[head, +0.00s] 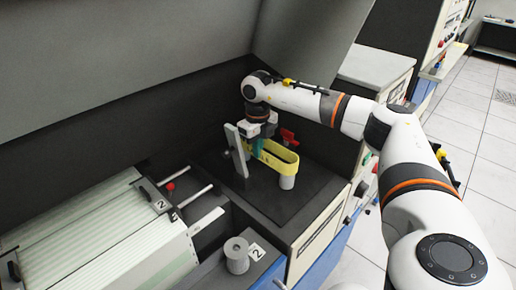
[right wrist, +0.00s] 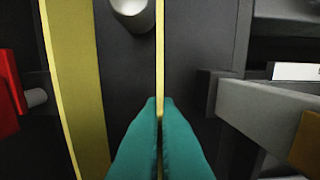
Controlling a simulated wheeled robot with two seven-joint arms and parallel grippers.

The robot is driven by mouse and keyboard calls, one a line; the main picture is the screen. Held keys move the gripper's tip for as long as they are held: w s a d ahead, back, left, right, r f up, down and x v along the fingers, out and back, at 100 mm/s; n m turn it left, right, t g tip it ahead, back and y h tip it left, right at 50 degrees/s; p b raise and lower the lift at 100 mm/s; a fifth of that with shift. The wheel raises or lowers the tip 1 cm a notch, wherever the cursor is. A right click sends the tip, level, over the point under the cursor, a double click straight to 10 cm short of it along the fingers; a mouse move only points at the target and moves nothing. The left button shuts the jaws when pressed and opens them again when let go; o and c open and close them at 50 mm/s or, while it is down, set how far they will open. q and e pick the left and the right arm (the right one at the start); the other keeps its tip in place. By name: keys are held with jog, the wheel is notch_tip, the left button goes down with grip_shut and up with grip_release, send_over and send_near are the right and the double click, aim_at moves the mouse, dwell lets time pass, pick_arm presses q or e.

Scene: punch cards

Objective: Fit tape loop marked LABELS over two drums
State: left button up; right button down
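A yellow tape loop (head: 279,162) stands on edge over the dark deck, stretched long; no marking on it is legible. My right gripper (head: 252,149) points down at its far left end. In the right wrist view, its teal fingers (right wrist: 158,105) are shut on one thin strand of the loop (right wrist: 160,50). A pale grey drum (head: 287,182) shows below the loop's near right end. In the right wrist view, the drum (right wrist: 134,12) appears between the two strands; I cannot tell whether the loop is around it or above it. A second drum at the loop's far end is not discernible. My left gripper is out of view.
A grey upright bar (head: 236,150) stands close left of the gripper. A red part (head: 288,137) sits behind the loop. Another grey cylinder (head: 237,255) stands on the front ledge beside a "2" label. The dark deck (head: 265,203) in front of the loop is clear.

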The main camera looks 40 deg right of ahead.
aim_at(258, 174)
jog(key=shift+f+b, duration=1.7)
jog(key=shift+f, duration=1.35)
dwell(1.6)
jog(key=c, duration=1.6)
grip_release()
jog(key=shift+r, duration=0.1)
notch_tip(258, 174, up, 11)
jog(key=shift+b, duration=1.05)
jog(key=shift+r, duration=0.5)
